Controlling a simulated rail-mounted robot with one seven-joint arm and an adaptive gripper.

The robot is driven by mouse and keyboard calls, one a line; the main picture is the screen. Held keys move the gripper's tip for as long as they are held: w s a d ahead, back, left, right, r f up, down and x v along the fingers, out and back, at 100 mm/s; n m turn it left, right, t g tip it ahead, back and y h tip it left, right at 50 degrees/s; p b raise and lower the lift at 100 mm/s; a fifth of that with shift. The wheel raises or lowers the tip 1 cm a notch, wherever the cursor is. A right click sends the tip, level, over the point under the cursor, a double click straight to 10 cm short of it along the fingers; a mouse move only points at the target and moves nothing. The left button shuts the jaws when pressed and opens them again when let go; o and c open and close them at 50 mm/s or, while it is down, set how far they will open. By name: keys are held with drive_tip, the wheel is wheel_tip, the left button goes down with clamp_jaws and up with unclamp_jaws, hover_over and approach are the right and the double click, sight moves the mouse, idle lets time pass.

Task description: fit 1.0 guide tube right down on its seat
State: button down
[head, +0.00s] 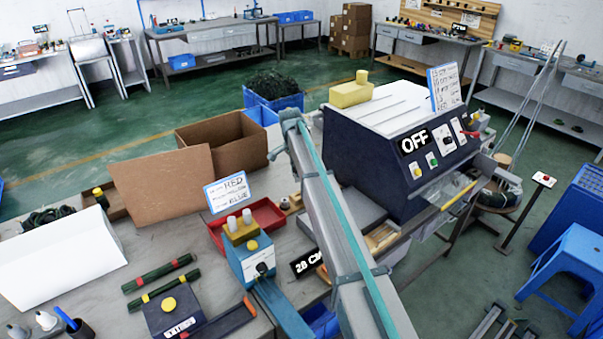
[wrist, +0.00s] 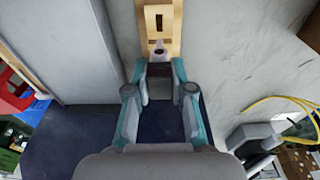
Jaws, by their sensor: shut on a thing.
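In the wrist view my gripper (wrist: 160,72) is shut on a small pale piece (wrist: 156,62), which I take to be the guide tube. Its near end is hidden between the fingers, and its far end has a dark opening. It points at a light wooden block (wrist: 174,18) with a dark slot, just beyond the fingertips. I cannot tell whether the piece touches the block or how deep it sits. The head view does not clearly show my gripper; my arm covers the middle.
A dark machine (head: 352,150) with an OFF sign stands at the right of the bench. A blue device (head: 250,262) with two white cylinders stands beside a red tray (head: 266,212). An open cardboard box (head: 240,150) is behind. A yellow cable (wrist: 275,100) lies at right in the wrist view.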

sight(298, 181)
idle(0.3)
drive_tip(key=shift+f+b, duration=1)
drive_tip(key=shift+f, duration=1.9)
drive_tip(key=shift+f+b, duration=0.6)
drive_tip(key=shift+f, duration=1.3)
drive_tip(key=c, duration=0.9)
unclamp_jaws()
drive_tip(key=shift+c, duration=0.2)
drive_tip(key=r, duration=0.8)
drive_tip(key=s+a+r, duration=0.1)
drive_tip(key=r, duration=0.3)
